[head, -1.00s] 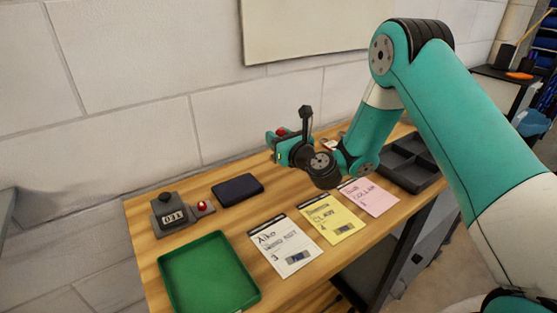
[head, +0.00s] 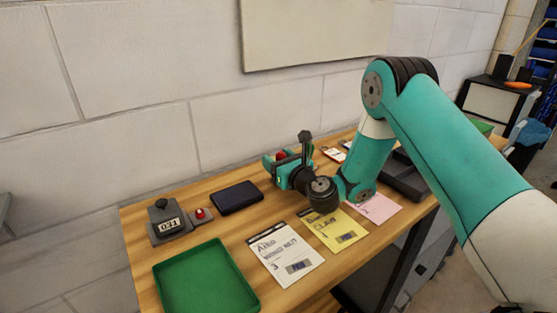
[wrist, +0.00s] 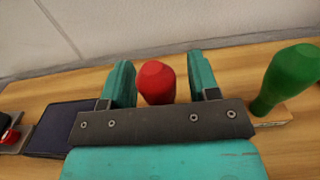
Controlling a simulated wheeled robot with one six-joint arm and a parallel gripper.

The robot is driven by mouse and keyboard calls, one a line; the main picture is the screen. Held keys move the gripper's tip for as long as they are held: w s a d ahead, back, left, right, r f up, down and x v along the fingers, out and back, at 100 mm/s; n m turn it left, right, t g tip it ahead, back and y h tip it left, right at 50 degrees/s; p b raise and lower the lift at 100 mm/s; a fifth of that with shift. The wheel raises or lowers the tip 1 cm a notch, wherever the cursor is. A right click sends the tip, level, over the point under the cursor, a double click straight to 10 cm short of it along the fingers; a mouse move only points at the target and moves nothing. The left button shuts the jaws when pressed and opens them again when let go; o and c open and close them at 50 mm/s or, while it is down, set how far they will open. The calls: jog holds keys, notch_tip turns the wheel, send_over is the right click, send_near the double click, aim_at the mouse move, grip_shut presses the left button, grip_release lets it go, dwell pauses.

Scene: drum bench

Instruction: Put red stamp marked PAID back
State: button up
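The red stamp shows as a red handle (head: 281,155) at my gripper, and as a red knob (wrist: 157,83) between the teal fingers in the wrist view. My gripper (wrist: 162,85) seems shut on it, since the two have moved together. The dark bar hides the lower handle and base, and I cannot read a PAID mark. I cannot tell whether the stamp touches the table. A stamp with a green handle (wrist: 288,78) stands just right of my gripper in the wrist view, on a small wooden block (wrist: 273,116).
White (head: 285,252), yellow (head: 333,229) and pink (head: 377,207) cards lie in front. A dark tray (head: 404,183) is behind my arm.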

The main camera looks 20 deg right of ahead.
jog(key=shift+r, duration=0.1)
jog(key=b+v, duration=0.1)
jog(key=b, duration=0.1)
jog(key=b+v, duration=0.2)
jog(key=shift+s+d+f, duration=0.1)
jog(key=shift+s+f, duration=0.05)
jog(key=shift+f, duration=0.25)
jog(key=shift+s+d+b, duration=0.15)
jog(key=shift+s+b, duration=0.15)
jog(key=shift+b, duration=0.7)
jog(key=b+v, duration=0.3)
jog(key=b, duration=0.1)
jog(key=b+v, duration=0.3)
jog(key=shift+s+r+b, duration=0.2)
jog(key=shift+r+b, duration=0.05)
jog(key=shift+b, duration=0.15)
jog(key=shift+b+v, duration=0.45)
jog(key=shift+v, duration=0.4)
jog(key=shift+r, duration=0.25)
